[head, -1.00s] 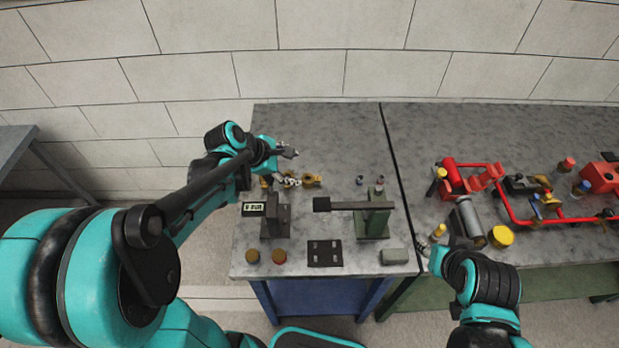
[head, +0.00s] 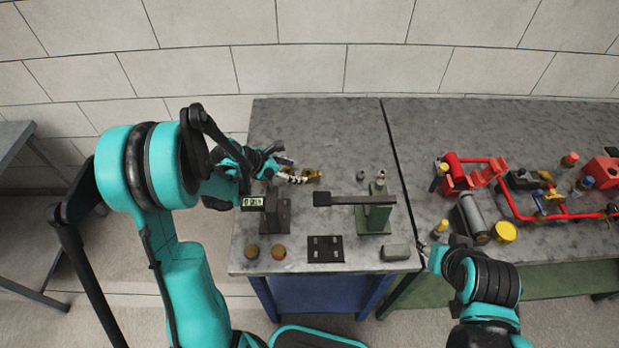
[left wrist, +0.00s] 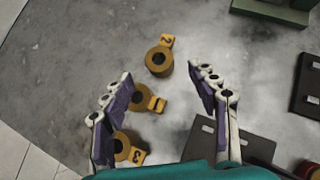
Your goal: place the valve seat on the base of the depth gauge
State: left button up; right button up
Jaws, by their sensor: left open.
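Three brass rings, which look like valve seats, lie on the table in the left wrist view, tagged 2 (left wrist: 158,60), 1 (left wrist: 141,101) and 3 (left wrist: 127,146). In the head view one brass ring (head: 314,174) shows beside my left gripper (head: 290,170); the others are mostly hidden there. My left gripper (left wrist: 161,72) is open and empty above the rings, with ring 2 seen between its fingertips. The depth gauge (head: 254,203), with a digital display, stands just nearer; its dark base (head: 277,216) is bare. My right gripper (head: 432,248) is near the front edge, its jaws unclear.
A green stand (head: 377,214) with a dark lever is at the table's middle right. A black plate (head: 325,249), a grey block (head: 396,252) and two capped brass pieces (head: 265,252) lie along the front. Red pipework (head: 545,216) covers the right table.

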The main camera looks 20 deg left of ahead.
aim_at(310, 175)
pick_arm(q)
jog(key=b+x, duration=0.1)
jog(key=x, duration=0.5)
jog(key=shift+w+d+b, duration=0.1)
jog(key=shift+b, duration=0.2)
grip_shut()
